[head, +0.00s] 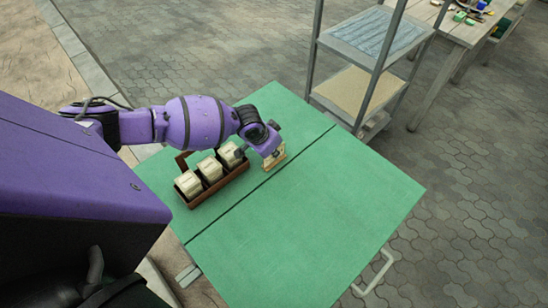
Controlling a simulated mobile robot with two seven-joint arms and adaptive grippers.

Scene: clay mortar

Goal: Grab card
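A small tan-and-cream card-like piece (275,159) is at the far side of the green table, just past the right end of the brown tray. My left gripper (270,150) reaches over the table from the left and is right at this piece. The gripper's own purple body covers its fingertips, so I cannot tell whether they are closed on it. A brown tray (217,190) with a raised handle holds three cream card stacks (189,184) standing in a row. My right gripper is not in view.
The green folding table (320,220) has a dark seam across it, and its right and near parts are bare. A metal shelf rack (362,88) stands close behind its far edge. A cluttered workbench (465,25) is at the back right.

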